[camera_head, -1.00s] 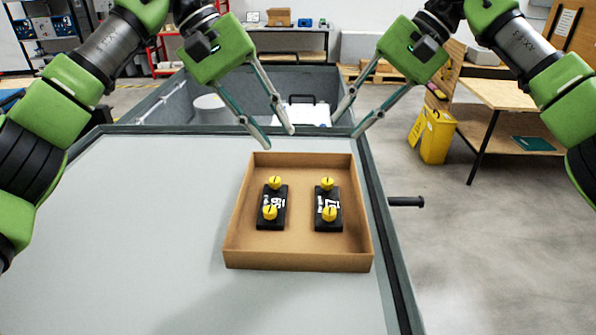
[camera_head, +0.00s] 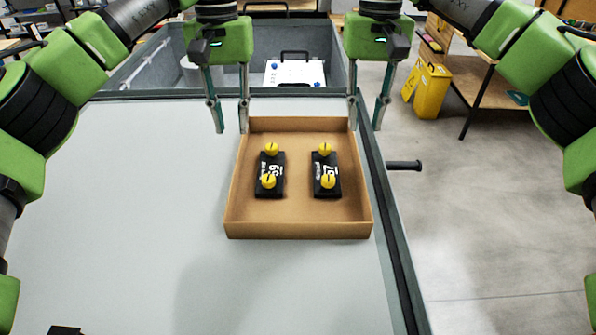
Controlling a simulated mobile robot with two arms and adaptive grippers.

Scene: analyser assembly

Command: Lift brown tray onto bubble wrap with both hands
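The brown tray (camera_head: 298,231) is an open, shallow box on the grey work surface, with two black blocks bearing yellow knobs inside, a left block (camera_head: 270,170) and a right block (camera_head: 326,170). My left gripper (camera_head: 232,131) points down, open, at the tray's back left corner. Its inner finger overlaps that corner in the picture. My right gripper (camera_head: 365,129) points down, open, at the back right corner, its inner finger overlapping the corner. I cannot tell whether either inner finger is inside the wall or touches it. I cannot make out bubble wrap.
A grey open bin (camera_head: 165,75) stands beyond the surface, holding a white case (camera_head: 295,72) with a black handle. A black handle (camera_head: 404,165) sticks out from the right edge. A yellow container (camera_head: 427,90) stands on the floor at right. The surface left of the tray is clear.

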